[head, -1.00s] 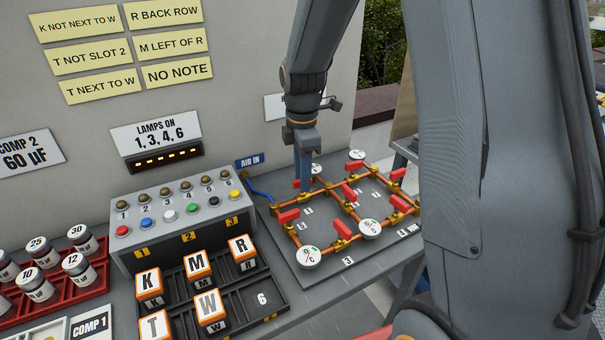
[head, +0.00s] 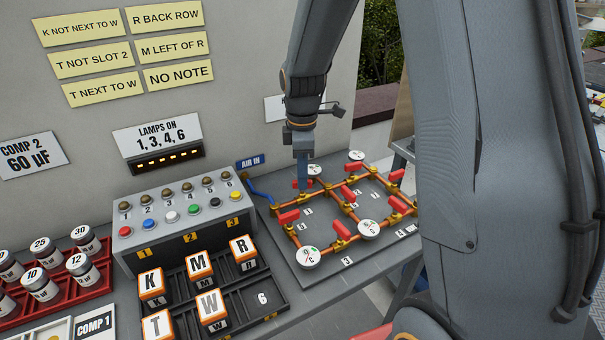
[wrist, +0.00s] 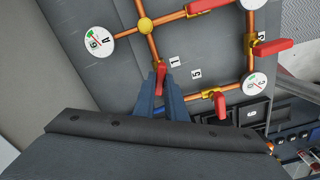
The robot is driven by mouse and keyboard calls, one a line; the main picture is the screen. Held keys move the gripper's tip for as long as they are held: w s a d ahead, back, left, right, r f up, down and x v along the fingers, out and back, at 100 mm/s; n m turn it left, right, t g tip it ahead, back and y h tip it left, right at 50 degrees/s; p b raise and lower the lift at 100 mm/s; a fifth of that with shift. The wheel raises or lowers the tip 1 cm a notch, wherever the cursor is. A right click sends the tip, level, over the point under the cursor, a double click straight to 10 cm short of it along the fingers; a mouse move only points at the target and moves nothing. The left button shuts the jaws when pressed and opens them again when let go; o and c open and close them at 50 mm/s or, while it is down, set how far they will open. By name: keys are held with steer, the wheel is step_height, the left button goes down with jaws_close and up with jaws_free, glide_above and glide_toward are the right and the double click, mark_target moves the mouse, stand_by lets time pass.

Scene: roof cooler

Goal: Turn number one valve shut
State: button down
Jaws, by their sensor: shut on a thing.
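The number one valve has a red handle (wrist: 161,77) on a brass body, on a copper pipe beside the "1" label (wrist: 174,62) in the wrist view. My gripper (wrist: 160,88) is shut on this red handle, with a blue finger on either side of it. The handle lies roughly along its pipe, though the fingers hide part of both. In the head view my gripper (head: 303,187) points down at the back left of the pipe board (head: 320,275), and the valve there is mostly hidden behind the fingers.
Other red handles stand close by, such as the one by the "5" label (head: 289,216). Round gauges (head: 308,257) stand at the pipe corners. A button box (head: 185,225) and a tray of lettered cubes (head: 270,285) are to the left. The wall is behind.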

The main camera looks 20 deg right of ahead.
steer(key=m+p, duration=0.2)
steer(key=m, duration=0.4)
steer(key=shift+r+m, duration=0.1)
steer(key=shift+m, duration=0.2)
steer(key=m+p, duration=0.1)
steer(key=m, duration=0.4)
steer(key=shift+m, duration=0.4)
steer(key=c, duration=1.8)
jaws_free()
steer(key=shift+r+b, duration=0.9)
steer(key=shift+r, duration=2.95)
